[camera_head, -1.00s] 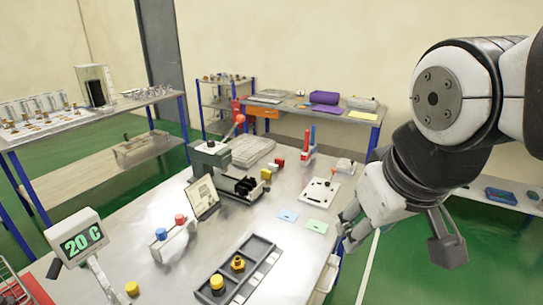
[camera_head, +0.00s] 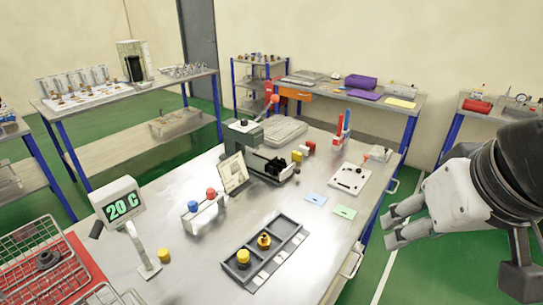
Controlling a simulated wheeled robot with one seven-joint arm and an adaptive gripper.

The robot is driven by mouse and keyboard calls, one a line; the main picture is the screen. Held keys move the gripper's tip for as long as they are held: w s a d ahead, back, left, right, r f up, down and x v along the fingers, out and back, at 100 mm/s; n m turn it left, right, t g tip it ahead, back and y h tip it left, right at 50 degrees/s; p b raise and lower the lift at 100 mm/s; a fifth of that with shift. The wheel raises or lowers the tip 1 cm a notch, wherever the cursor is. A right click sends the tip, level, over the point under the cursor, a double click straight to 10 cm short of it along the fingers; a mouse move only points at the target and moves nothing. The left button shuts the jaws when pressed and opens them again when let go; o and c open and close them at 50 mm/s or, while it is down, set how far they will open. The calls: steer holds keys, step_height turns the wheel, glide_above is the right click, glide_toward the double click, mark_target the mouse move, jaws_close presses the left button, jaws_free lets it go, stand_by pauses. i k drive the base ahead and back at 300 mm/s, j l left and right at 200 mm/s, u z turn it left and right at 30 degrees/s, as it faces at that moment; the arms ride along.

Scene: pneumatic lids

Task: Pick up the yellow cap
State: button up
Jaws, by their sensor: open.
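A small yellow cap (camera_head: 163,255) stands on the bare metal workbench (camera_head: 205,268), right of the base of the temperature display. Another yellow cap-like piece (camera_head: 243,257) sits on a dark part in the near-left compartment of the grey tray (camera_head: 277,222). A brass-yellow part (camera_head: 264,241) with a dark centre stands in the compartment beside it. My gripper (camera_head: 387,232) is open and empty at the right, beyond the bench's right edge. It is far from the caps and touches nothing.
The 20 C display (camera_head: 120,205) stands close to the loose yellow cap. A holder (camera_head: 203,215) with red and blue caps, a lever press (camera_head: 245,135) and a white plate (camera_head: 350,178) occupy the bench. Bench front is mostly clear.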

mark_target(164, 255)
steer(key=u, duration=1.25)
steer(key=i+l+u, duration=0.15)
steer(key=l, duration=0.25)
steer(key=l+u, duration=0.15)
steer(key=l, duration=0.3)
steer(key=i+l+u, duration=0.2)
steer(key=l, duration=0.25)
steer(key=k, duration=0.05)
